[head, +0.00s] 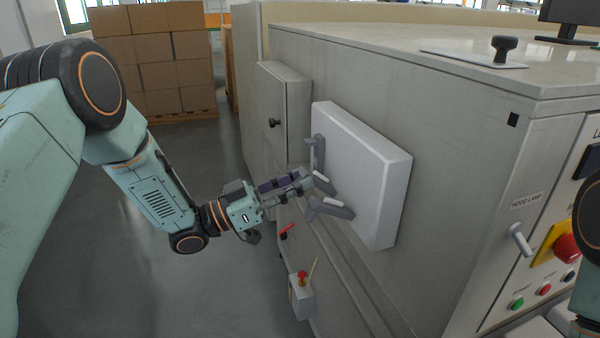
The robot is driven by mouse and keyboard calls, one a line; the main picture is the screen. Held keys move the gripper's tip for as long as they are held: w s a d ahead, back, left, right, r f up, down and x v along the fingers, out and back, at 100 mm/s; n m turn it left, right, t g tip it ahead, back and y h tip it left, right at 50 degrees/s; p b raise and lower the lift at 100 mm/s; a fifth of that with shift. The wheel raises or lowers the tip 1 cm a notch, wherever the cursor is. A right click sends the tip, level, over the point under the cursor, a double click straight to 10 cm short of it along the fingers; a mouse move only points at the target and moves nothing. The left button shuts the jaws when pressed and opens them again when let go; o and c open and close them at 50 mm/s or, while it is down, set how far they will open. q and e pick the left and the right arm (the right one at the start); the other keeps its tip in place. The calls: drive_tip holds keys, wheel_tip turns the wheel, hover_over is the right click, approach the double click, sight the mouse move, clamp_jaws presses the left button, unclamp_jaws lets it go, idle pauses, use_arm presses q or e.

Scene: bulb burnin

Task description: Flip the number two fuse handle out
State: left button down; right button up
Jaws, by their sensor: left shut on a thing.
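A pale grey fuse box (365,175) is fixed to the side of the large grey cabinet. Several grey fuse handles stick out along its left side. An upper handle (319,150) stands close to the box face. A middle handle (323,184) is at my left gripper's tips, and a lower handle (330,209) angles out below it. My left gripper (308,184) is shut on the middle handle, its fingers reaching in from the left and hiding part of it. No number marks are readable. My right gripper is not in view.
A small box with a red button (301,292) and a red lever (287,231) sit below on the cabinet side. A control panel with a red stop button (567,247) is at the right. Stacked cartons (155,60) stand at the back left; the floor before them is clear.

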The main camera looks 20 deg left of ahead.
use_arm(q)
drive_tip(key=shift+s+f, duration=0.25)
drive_tip(key=shift+f, duration=1.05)
drive_tip(key=c, duration=1.5)
unclamp_jaws()
drive_tip(key=o, duration=0.3)
drive_tip(key=shift+w+d, duration=0.1)
drive_tip(key=shift+w, duration=0.15)
drive_tip(key=v, duration=1.2)
drive_tip(key=shift+r, duration=0.2)
drive_tip(key=shift+s+a, duration=0.15)
drive_tip(key=shift+a, duration=0.05)
